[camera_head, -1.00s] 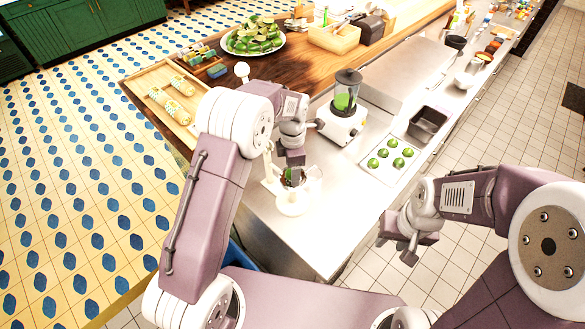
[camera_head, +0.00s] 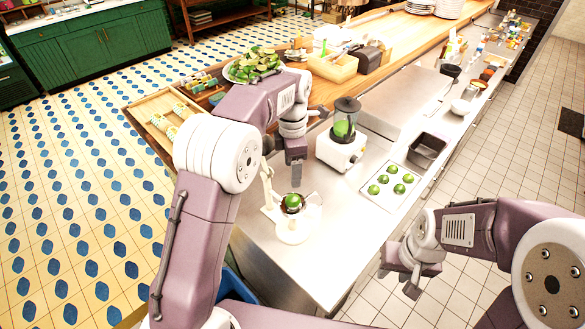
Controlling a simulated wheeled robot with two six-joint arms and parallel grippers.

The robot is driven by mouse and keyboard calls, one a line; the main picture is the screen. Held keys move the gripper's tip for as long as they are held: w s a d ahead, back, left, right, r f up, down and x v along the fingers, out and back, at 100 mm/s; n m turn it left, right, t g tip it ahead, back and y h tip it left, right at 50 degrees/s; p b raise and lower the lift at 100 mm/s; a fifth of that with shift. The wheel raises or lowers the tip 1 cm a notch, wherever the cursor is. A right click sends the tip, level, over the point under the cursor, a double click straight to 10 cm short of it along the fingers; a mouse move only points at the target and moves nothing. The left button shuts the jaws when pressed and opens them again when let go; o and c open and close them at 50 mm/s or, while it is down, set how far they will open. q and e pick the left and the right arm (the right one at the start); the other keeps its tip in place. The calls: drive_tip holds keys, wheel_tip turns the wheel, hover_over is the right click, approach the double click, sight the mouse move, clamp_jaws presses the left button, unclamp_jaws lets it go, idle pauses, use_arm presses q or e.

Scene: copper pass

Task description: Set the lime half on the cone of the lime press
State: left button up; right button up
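The lime press (camera_head: 292,230) is white and stands near the front edge of the steel counter, with a handle part rising at its left. A green lime half (camera_head: 292,200) shows in the dark cup at its top; the cone under it is hidden. My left gripper (camera_head: 296,184) points down just above the lime half and looks apart from it. Its finger gap is not clear from here. My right gripper (camera_head: 399,282) hangs over the floor in front of the counter, empty, with its fingers apart.
A blender (camera_head: 343,140) stands behind the press. A white tray (camera_head: 377,200) with several limes lies to the right, near a dark metal pan (camera_head: 427,148).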

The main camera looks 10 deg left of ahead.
use_arm(q)
drive_tip(key=s+a+f+m, duration=0.2)
drive_tip(key=s+f+m, duration=0.1)
drive_tip(key=s+m, duration=0.3)
drive_tip(key=s+a+f+m, duration=0.3)
drive_tip(key=s+m, duration=0.4)
drive_tip(key=m, duration=0.2)
drive_tip(key=s+a+f+m+t, duration=0.1)
drive_tip(key=s+a+f+m, duration=0.1)
drive_tip(key=s+m, duration=0.5)
drive_tip(key=shift+s+a+f, duration=0.15)
drive_tip(key=shift+a+f, duration=0.2)
drive_tip(key=shift+f, duration=0.55)
wheel_tip(320, 180, down, 8)
drive_tip(key=b, duration=0.7)
drive_tip(key=shift+r, duration=0.25)
